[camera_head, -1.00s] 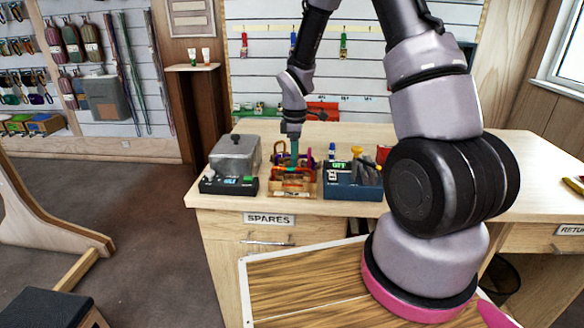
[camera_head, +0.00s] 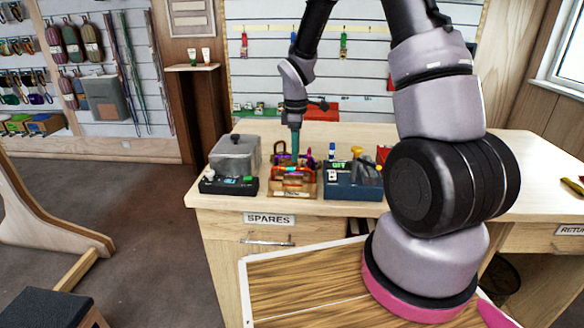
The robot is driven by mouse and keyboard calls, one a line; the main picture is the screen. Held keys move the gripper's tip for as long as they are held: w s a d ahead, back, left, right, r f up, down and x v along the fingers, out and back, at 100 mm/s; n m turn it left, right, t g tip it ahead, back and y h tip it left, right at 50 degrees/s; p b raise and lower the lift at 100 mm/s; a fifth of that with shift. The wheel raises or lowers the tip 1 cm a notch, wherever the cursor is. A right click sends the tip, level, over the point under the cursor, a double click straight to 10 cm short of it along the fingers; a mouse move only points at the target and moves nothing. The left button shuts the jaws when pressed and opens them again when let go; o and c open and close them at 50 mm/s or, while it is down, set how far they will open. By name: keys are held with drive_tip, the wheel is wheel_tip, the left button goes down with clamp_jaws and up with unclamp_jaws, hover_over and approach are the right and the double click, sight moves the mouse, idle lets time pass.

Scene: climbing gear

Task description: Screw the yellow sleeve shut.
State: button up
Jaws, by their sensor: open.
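A small wooden tray (camera_head: 293,193) on the counter holds orange and purple carabiners (camera_head: 292,173) standing close together. They are too small for me to make out a yellow sleeve or whether one is screwed shut. My gripper (camera_head: 295,160) points down over the tray with its greenish fingers at the back of the carabiners. It is open, but the fingertips are tiny here and I cannot tell whether they touch or surround anything.
A grey lidded box behind a black scale (camera_head: 229,186) stands left of the tray. My arm hides the counter's middle.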

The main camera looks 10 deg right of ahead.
drive_tip(key=shift+w+d, duration=0.2)
drive_tip(key=shift+w, duration=0.4)
drive_tip(key=shift+f, duration=1.45)
drive_tip(key=shift+s, duration=0.1)
drive_tip(key=shift+s+a, duration=0.25)
drive_tip(key=shift+s, duration=0.4)
drive_tip(key=shift+r, duration=0.1)
drive_tip(key=shift+d+r, duration=0.1)
drive_tip(key=shift+r, duration=1.25)
